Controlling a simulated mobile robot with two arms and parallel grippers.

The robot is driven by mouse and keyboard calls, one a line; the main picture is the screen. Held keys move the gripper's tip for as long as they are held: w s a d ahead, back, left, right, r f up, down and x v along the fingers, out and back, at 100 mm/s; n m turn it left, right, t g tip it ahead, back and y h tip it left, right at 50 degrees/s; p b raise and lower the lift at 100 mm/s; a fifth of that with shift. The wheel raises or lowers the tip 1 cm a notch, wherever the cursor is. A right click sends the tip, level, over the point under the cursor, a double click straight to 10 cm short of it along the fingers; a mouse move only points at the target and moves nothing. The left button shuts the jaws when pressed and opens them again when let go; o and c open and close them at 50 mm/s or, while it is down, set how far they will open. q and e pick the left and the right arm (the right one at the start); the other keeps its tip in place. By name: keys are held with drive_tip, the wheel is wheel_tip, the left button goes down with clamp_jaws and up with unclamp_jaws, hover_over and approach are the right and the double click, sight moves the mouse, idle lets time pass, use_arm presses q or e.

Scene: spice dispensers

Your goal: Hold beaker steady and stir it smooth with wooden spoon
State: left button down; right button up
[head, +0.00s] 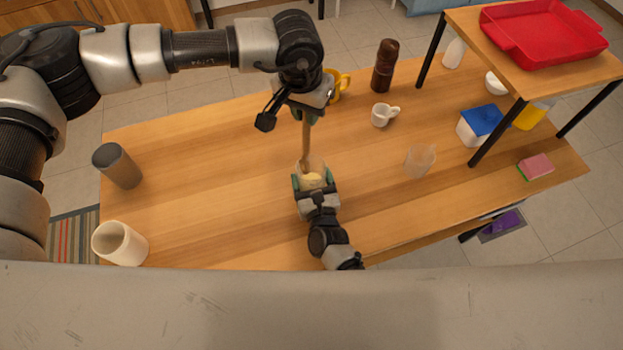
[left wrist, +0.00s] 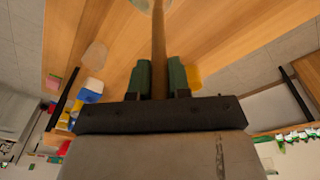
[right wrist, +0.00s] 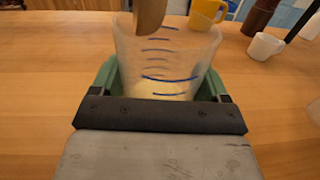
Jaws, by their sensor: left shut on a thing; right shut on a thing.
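A clear beaker with blue measuring lines (right wrist: 180,60) stands on the wooden table, with pale yellowish contents at its bottom. My right gripper (head: 314,182) is shut on the beaker, its green fingers on either side. It also shows in the right wrist view (right wrist: 165,85). The wooden spoon (head: 306,140) hangs down from my left gripper (head: 306,112), which is shut on its handle above the beaker. In the left wrist view the handle (left wrist: 159,50) runs between the green fingers. In the right wrist view the spoon's head (right wrist: 150,14) is at the beaker's mouth; its exact depth is unclear.
A yellow mug (head: 343,84), a white cup (head: 380,115) and a dark brown grinder (head: 384,66) stand behind. A second clear beaker (head: 420,160) stands to the right. A grey cup (head: 118,166) and a cream container (head: 120,243) stand at left. A raised shelf (head: 540,80) is at right.

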use_arm(q)
drive_tip(key=shift+r, duration=2.15)
use_arm(e)
drive_tip(key=o, duration=1)
drive_tip(key=v, duration=1.2)
drive_tip(key=shift+r, duration=0.1)
